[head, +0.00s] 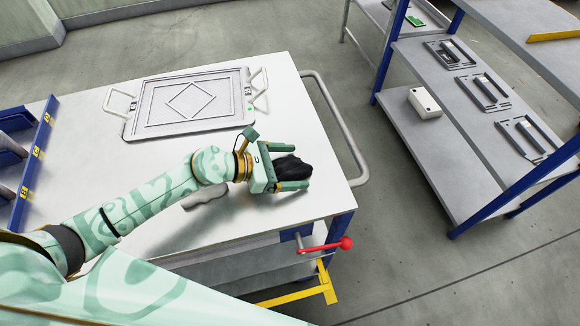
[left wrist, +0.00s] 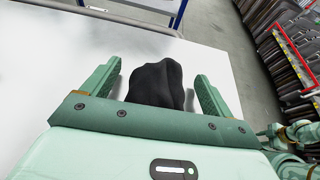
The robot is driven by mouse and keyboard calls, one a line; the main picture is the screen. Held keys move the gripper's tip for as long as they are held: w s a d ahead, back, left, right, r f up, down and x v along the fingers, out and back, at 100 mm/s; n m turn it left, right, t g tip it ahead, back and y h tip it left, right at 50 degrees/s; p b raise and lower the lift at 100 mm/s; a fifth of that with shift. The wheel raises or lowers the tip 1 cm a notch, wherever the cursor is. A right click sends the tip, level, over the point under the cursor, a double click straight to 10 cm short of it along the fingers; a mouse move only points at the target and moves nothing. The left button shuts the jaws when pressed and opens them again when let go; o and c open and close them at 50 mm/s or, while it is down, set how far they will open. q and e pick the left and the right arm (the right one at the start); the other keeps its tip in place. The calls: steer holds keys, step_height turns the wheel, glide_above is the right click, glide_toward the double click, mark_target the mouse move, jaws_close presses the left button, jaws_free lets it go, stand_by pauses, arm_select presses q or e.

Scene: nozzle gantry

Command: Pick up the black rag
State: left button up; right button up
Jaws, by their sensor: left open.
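The black rag (head: 292,168) lies crumpled on the white cart top, toward its right front corner. It also shows in the left wrist view (left wrist: 157,84), between the two fingers. My left gripper (head: 300,173) is open, with one finger on each side of the rag. In the left wrist view a gap shows between the rag and the right finger, and a smaller one at the left finger. Whether the rag touches the palm is hidden. My right gripper is not in view in the head view.
The cart top (head: 85,115) carries a grey tray (head: 188,103) with white handles behind my arm. Blue bins (head: 18,150) stand at the left edge. A shelf rack (head: 440,160) stands beyond.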

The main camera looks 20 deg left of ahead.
arm_select(q)
steer(key=c, duration=1.1)
steer(key=shift+o, duration=0.2)
steer(key=shift+r, duration=0.1)
